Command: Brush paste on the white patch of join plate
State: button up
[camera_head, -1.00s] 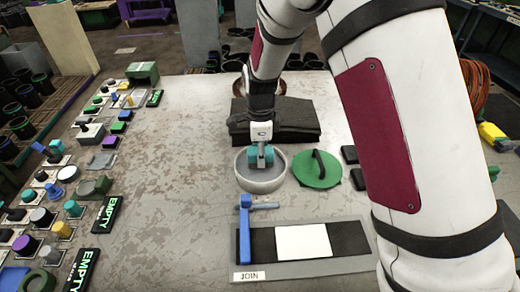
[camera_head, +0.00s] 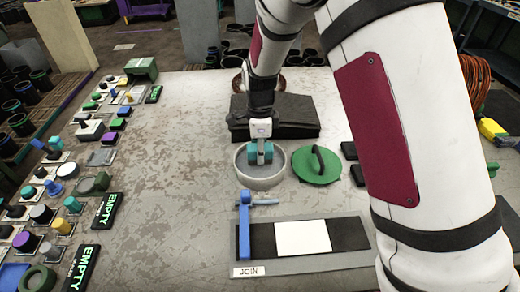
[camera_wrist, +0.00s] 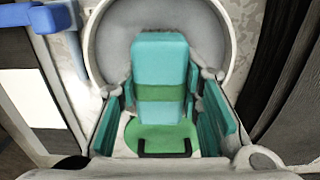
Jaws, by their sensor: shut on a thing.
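The join plate (camera_head: 340,264) lies at the front of the table, a grey base with a black strip and a bare white patch (camera_head: 302,237). My gripper (camera_head: 260,153) is over the grey round pot (camera_head: 240,172), behind the plate. It is shut on a teal block-like handle with a green band, presumably the brush (camera_wrist: 160,60), which stands between the teal pads in the wrist view. The brush's lower end is hidden, and I cannot tell whether it touches paste. The pot's rim also shows in the wrist view (camera_wrist: 222,25).
A blue clamp-like part (camera_head: 245,225) stands at the plate's left end. A green lid with a handle (camera_head: 316,168) lies right of the pot. A black block (camera_head: 292,118) is behind. Several small parts line the left edge; the left-middle table is clear.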

jog(key=shift+f, duration=0.45)
dwell(1.5)
jog(key=shift+s, duration=0.1)
jog(key=shift+r+p, duration=1.9)
jog(key=shift+r, duration=1.7)
jog(key=d+n, duration=0.2)
jog(key=d+f+n, duration=0.1)
jog(key=d+n, duration=0.1)
jog(key=s+d+n, duration=0.1)
jog(key=d+n, duration=0.1)
jog(key=shift+d+f+n, duration=0.15)
jog(key=shift+d+n, duration=0.15)
jog(key=shift+n, duration=0.1)
jog(key=s+d+f+n, duration=0.1)
jog(key=s+d+n, duration=0.2)
jog(key=d+n, duration=0.5)
jog(key=shift+s+d+f+n, duration=0.25)
jog(key=shift+d+f+n, duration=0.15)
jog(key=shift+n, duration=1.2)
